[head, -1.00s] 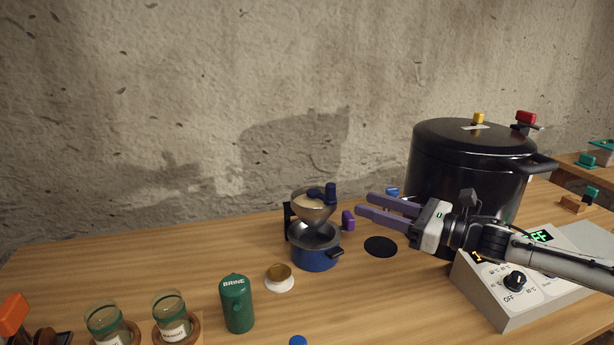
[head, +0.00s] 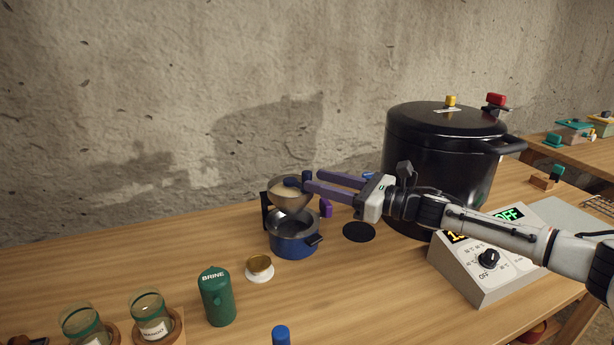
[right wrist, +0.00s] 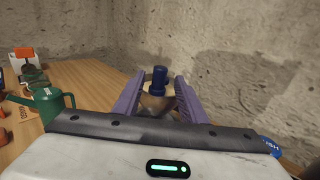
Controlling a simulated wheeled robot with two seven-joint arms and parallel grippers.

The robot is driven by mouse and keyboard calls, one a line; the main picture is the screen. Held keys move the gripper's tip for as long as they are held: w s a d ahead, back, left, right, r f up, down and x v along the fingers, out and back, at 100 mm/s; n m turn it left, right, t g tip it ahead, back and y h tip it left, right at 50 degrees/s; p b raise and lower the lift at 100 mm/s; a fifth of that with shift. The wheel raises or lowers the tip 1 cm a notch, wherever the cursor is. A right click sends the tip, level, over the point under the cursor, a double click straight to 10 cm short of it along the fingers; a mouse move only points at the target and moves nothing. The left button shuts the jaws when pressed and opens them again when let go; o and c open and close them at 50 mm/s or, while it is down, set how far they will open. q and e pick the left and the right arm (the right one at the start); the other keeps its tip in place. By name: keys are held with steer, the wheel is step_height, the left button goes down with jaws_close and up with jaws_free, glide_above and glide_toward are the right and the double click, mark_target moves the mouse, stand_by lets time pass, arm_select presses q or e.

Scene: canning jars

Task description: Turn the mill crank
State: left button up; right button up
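The mill is a metal hopper (head: 287,197) on a black stand above a blue pot (head: 293,241). Its crank (head: 292,182) lies across the hopper top, with an upright blue knob (head: 307,176). My right gripper (head: 313,181) reaches in from the right, its purple fingertips at the knob. In the right wrist view the blue knob (right wrist: 159,80) stands between the two open fingers, with gaps visible on both sides. I cannot tell whether either finger touches it. My left gripper is not in view.
A large black canner (head: 435,150) stands behind my right arm, with a control box (head: 480,265) in front of it. A green brine can (head: 217,297), glass jars (head: 151,314) and a small brass-topped dish (head: 259,267) are at the front left. The table's back left is clear.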

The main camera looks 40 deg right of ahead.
mark_target(307, 178)
steer(key=shift+p+x, duration=0.6)
steer(key=shift+x, duration=1.6)
steer(key=shift+a, duration=0.1)
steer(key=shift+c, duration=0.9)
jaws_close()
